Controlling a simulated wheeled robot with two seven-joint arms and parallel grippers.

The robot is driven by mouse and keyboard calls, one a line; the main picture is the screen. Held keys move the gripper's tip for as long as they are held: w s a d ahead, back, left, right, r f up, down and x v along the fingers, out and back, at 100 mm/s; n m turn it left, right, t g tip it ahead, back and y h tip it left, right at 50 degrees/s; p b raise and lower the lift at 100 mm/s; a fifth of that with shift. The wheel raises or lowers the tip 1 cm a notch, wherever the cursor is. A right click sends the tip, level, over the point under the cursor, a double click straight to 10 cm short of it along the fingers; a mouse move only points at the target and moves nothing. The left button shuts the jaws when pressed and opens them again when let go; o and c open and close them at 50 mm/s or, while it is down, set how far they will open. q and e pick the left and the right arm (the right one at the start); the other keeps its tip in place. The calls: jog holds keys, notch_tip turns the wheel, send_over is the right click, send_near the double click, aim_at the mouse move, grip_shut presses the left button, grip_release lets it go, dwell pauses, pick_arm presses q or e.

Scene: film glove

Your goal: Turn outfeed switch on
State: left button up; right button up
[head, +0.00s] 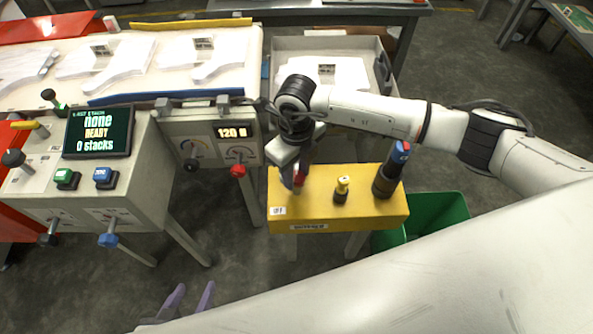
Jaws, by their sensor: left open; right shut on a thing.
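The yellow outfeed box (377,207) stands right of centre, with a blurred dark label on its front. On its top are a small black knob with a yellow cap (342,186) and a taller black post with a blue and red top (386,181). My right gripper (294,182) reaches down at the box's left end, shut on a small red-topped control (300,176); the fingers and wrist hide most of it, so its position cannot be read. My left gripper (190,297) is at the bottom edge, open and empty, its purple fingers apart, away from the box.
A grey console with a screen (98,132) reading "none READY 0 stacks" stands at left, with green and blue buttons. A panel showing 120 (235,131) has a red knob (238,171). A grey tray (369,46) with white sheets lies behind; a green bin (450,209) stands right.

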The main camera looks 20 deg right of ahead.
jog(key=o, duration=1)
jog(key=shift+o, duration=0.2)
notch_tip(320, 180, up, 10)
jog(key=shift+r, duration=0.2)
